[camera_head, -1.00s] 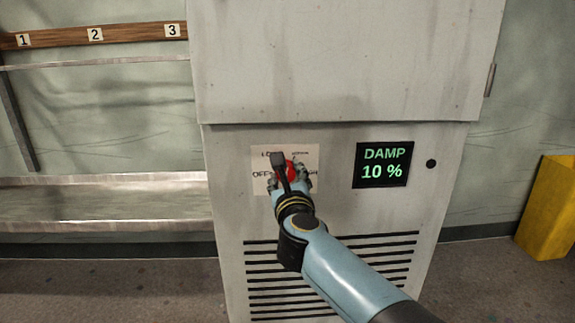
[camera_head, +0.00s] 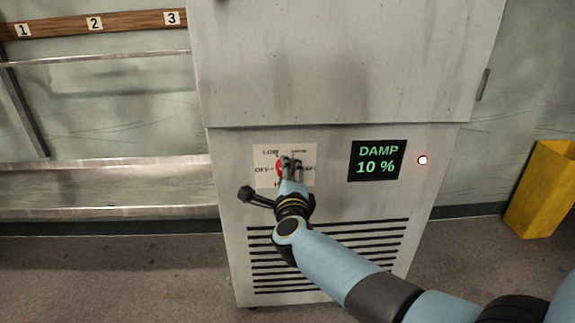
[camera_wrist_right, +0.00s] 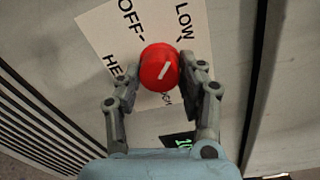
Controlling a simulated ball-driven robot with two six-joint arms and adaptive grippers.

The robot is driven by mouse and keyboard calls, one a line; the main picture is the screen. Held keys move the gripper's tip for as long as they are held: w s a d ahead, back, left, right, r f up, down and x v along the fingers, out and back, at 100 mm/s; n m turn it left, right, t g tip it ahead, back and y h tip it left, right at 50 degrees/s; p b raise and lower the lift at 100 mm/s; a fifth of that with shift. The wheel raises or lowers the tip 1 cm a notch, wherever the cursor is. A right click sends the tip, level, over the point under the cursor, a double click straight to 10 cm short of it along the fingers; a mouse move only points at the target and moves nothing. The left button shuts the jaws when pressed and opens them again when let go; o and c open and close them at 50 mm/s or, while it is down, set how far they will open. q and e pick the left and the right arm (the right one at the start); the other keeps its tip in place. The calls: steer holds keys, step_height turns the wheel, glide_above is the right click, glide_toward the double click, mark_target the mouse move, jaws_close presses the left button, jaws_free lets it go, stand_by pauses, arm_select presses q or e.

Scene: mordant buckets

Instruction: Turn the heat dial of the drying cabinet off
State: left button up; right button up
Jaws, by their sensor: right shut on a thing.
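The drying cabinet's heat dial is a red round knob (camera_head: 280,169) on a white label plate (camera_head: 264,155). OFF is printed beside LOW on the plate (camera_wrist_right: 105,35). My right gripper (camera_head: 287,163) is at the dial, partly covering it and the labels. In the wrist view its fingers (camera_wrist_right: 166,76) are shut on the knob from both sides. My left gripper is not in view.
The grey cabinet (camera_head: 340,80) has a display (camera_head: 377,161) reading DAMP 10 %, a lit round lamp (camera_head: 422,160) and dark vent slots (camera_head: 330,235). A numbered wooden rail (camera_head: 120,22) and metal ledge (camera_head: 110,190) are left. A yellow bin (camera_head: 545,190) stands right.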

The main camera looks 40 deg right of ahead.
steer(key=shift+a+n+h+p, duration=0.1)
steer(key=shift+n+h+p, duration=0.2)
steer(key=shift+n+p, duration=3.85)
steer(key=n+b, duration=0.2)
steer(key=n, duration=0.1)
steer(key=shift+b, duration=0.4)
steer(key=o, duration=1.2)
steer(key=v, duration=1.2)
